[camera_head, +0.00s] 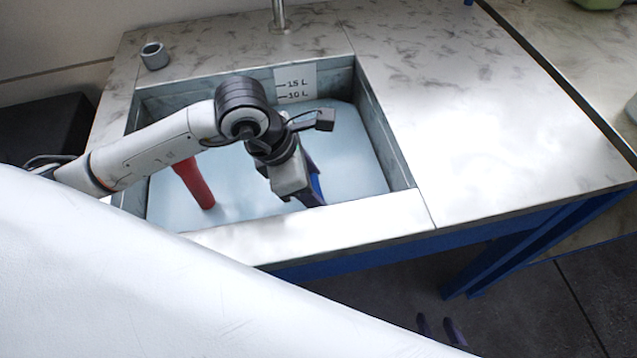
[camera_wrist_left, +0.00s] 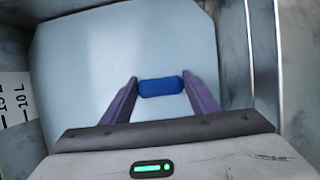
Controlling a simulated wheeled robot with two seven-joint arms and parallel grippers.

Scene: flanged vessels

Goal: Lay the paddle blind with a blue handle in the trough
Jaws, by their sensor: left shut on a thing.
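The trough (camera_head: 375,125) is a sunken basin in the metal-topped bench, with a pale bottom or liquid surface. My left gripper (camera_head: 316,198) reaches down inside it, towards its right half. It is shut on the blue handle (camera_head: 316,184) of the paddle blind. In the left wrist view the blue handle (camera_wrist_left: 160,87) shows between the two purple fingertips. The blind's plate is not distinguishable. I cannot tell whether the blind touches the bottom. Two purple fingertips of my right gripper (camera_head: 439,330) show apart at the bottom edge, over the floor, with nothing visible between them.
A red handle (camera_head: 195,183) stands tilted in the trough's left half, left of my left gripper. A volume label (camera_head: 295,84) is on the back wall. A small grey ring or cup (camera_head: 154,56) and a tap post (camera_head: 279,15) stand behind. The right bench top (camera_head: 490,110) is clear.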

